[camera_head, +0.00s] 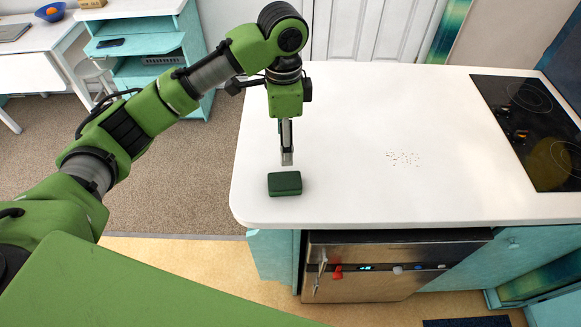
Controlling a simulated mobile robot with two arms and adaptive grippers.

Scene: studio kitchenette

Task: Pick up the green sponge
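The green sponge (285,183) is a small dark green block. It lies flat on the white countertop (340,205) near its front left corner. My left gripper (287,160) points straight down just behind and above the sponge. Its fingers look narrow and edge-on from here, so I cannot tell if they are open or shut. A small gap shows between the fingertips and the sponge, with no clear contact. My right gripper is not in the picture.
A black cooktop (535,130) is set in the counter at the right. Scattered small specks (403,159) lie mid-counter. An oven (385,265) with a red knob sits below the front edge. The counter around the sponge is clear. A desk with a blue bowl (50,12) stands far left.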

